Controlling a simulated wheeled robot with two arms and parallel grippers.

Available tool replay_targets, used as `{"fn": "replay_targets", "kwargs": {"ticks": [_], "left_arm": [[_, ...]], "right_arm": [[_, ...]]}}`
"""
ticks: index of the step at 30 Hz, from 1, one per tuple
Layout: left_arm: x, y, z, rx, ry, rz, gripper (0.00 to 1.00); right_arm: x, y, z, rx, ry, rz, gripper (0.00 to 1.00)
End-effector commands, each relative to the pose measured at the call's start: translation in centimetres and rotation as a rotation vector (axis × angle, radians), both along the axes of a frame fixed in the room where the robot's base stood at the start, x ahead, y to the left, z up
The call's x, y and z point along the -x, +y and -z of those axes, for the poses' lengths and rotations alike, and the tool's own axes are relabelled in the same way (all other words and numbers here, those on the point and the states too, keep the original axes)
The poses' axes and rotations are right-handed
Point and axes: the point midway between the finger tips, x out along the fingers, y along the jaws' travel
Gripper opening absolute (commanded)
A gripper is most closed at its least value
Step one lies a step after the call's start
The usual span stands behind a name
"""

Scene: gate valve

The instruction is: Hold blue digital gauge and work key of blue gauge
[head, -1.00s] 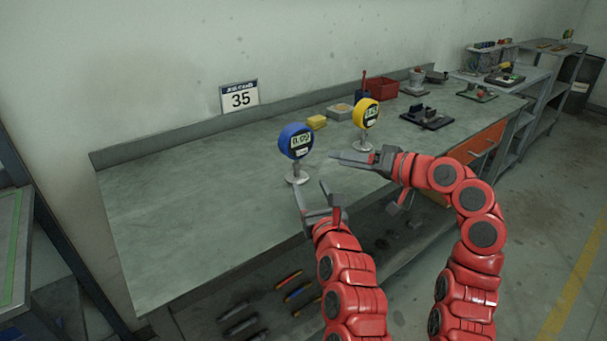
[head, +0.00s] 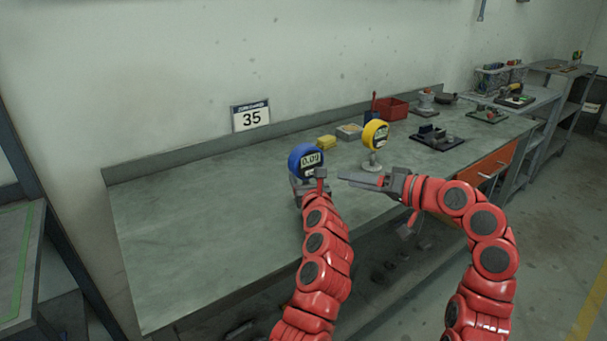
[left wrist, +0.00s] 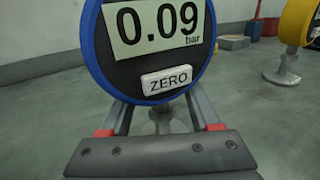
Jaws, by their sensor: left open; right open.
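The blue digital gauge (head: 305,157) stands upright on the workbench; its display reads 0.09 bar in the left wrist view (left wrist: 93,50). Its light ZERO key (left wrist: 167,80) is below the display. My left gripper (head: 308,184) is at the gauge's lower part. In the left wrist view its open fingers (left wrist: 160,112) lie on either side of the stem, under the round head; whether they touch it I cannot tell. My right gripper (head: 360,183) is open and empty, right of the blue gauge, fingers pointing left. The left arm hides most of the gauge's foot.
A yellow gauge (head: 375,135) stands on the bench (head: 190,220) behind and right of the blue one, close to my right gripper. The bench's left part is clear.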

Motion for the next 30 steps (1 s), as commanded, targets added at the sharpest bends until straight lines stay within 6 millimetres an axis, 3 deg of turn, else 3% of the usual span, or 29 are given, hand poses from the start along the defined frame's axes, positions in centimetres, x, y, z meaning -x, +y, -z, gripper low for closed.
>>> {"fn": "replay_targets", "kwargs": {"ticks": [8,18,30], "left_arm": [[-0.11,0.06,0.00,0.001,0.000,0.000,0.63],[-0.09,0.05,-0.07,0.001,-0.001,0.000,0.02],[-0.09,0.05,-0.13,0.001,-0.002,0.000,0.00]], "right_arm": [[0.00,0.00,0.00,0.000,0.000,0.000,0.50],[0.00,0.00,0.00,0.000,0.000,0.000,0.50],[0.00,0.00,0.00,0.000,0.000,0.000,0.50]]}}
